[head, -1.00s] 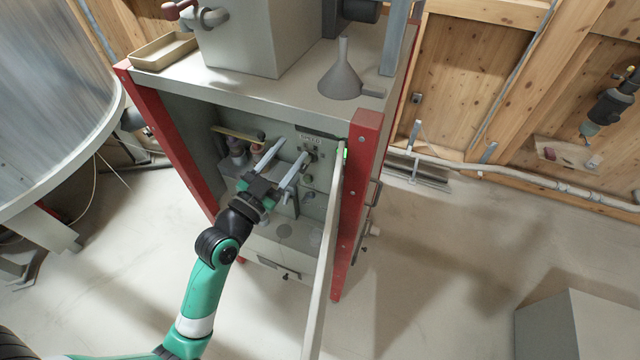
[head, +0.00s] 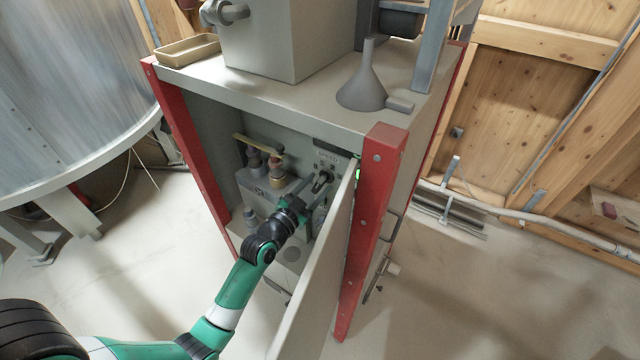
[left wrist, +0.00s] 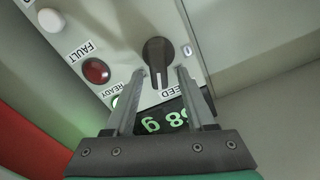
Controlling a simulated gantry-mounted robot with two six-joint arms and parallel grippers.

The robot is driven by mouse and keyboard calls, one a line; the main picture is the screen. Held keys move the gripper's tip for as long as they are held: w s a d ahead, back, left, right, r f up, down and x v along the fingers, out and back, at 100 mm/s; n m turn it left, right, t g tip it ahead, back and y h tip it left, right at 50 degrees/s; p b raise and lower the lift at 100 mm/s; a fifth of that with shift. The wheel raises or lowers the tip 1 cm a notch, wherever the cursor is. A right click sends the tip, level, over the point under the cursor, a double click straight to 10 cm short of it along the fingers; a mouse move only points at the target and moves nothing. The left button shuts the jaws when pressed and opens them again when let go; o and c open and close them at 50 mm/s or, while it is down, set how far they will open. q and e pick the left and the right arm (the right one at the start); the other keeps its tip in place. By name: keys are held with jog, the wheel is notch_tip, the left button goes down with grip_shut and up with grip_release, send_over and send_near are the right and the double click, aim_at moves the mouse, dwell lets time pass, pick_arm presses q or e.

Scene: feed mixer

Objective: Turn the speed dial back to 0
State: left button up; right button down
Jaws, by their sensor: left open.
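The speed dial (left wrist: 158,62) is a black knob on the grey control panel inside the open cabinet. In the left wrist view its grip and white mark point down, toward the "SPEED" label, and a "0" is printed to its right. In the head view the dial (head: 322,179) is small and partly covered. My left gripper (left wrist: 160,73) is open, with one finger on each side of the dial's grip. Whether the fingers touch it I cannot tell. In the head view my left gripper (head: 317,187) reaches into the cabinet at the panel. My right gripper is not in view.
A red lamp (left wrist: 96,71) marked FAULT, a white button (left wrist: 51,20) and a green digit display (left wrist: 165,123), partly hidden, share the panel. The open cabinet door (head: 318,285) and red post (head: 366,230) stand close right of my arm. A funnel (head: 362,90) stands on top.

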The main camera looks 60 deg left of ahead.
pick_arm(q)
jog(key=shift+x, duration=0.9)
grip_shut()
